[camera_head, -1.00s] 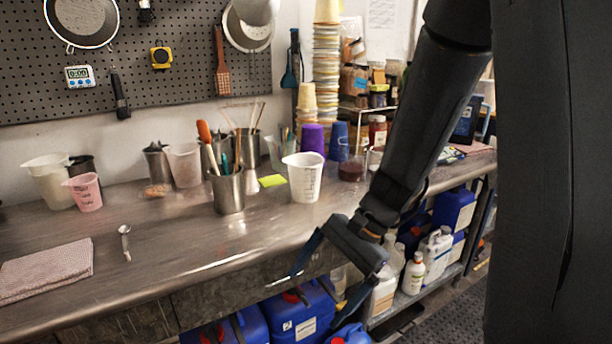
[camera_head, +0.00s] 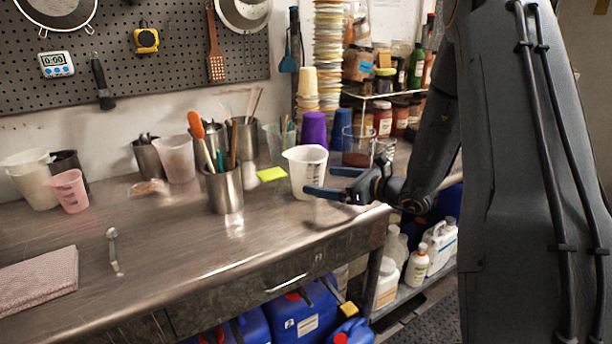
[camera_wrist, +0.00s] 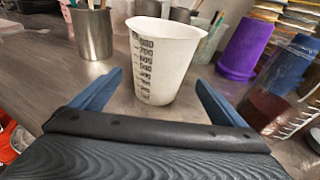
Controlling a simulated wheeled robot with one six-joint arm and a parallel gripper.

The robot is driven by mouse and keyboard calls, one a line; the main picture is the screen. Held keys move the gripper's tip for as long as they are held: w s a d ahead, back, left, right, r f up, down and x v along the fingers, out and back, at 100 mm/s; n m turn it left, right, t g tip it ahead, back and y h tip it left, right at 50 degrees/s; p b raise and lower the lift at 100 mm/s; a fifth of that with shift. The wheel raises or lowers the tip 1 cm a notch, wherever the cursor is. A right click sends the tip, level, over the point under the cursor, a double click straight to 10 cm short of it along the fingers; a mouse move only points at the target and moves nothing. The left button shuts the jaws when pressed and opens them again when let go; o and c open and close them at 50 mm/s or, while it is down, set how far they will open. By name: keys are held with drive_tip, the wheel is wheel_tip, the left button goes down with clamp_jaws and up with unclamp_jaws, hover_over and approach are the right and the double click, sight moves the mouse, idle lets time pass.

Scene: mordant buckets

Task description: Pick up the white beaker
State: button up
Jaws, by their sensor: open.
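The white beaker (camera_head: 306,172) stands upright on the steel counter near its front edge, with dark measuring marks on its side. My gripper (camera_head: 322,182) is open just to the right of the beaker, its blue fingers pointing at it. In the wrist view the beaker (camera_wrist: 162,60) stands ahead, centred between the two spread fingers of my gripper (camera_wrist: 160,88). The finger tips are close to its base, and I cannot tell whether they touch it. The gripper is empty.
A metal cup of utensils (camera_head: 224,188) stands left of the beaker. Purple (camera_head: 314,128) and blue cups and a glass jug with dark red liquid (camera_head: 357,146) stand behind and to the right.

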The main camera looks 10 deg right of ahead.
drive_tip(key=p+x, duration=0.1)
drive_tip(key=x, duration=0.4)
drive_tip(key=shift+s+p, duration=0.1)
drive_tip(key=shift+p, duration=0.2)
drive_tip(key=c, duration=1.6)
drive_tip(key=shift+c, duration=1)
drive_tip(key=shift+r, duration=0.25)
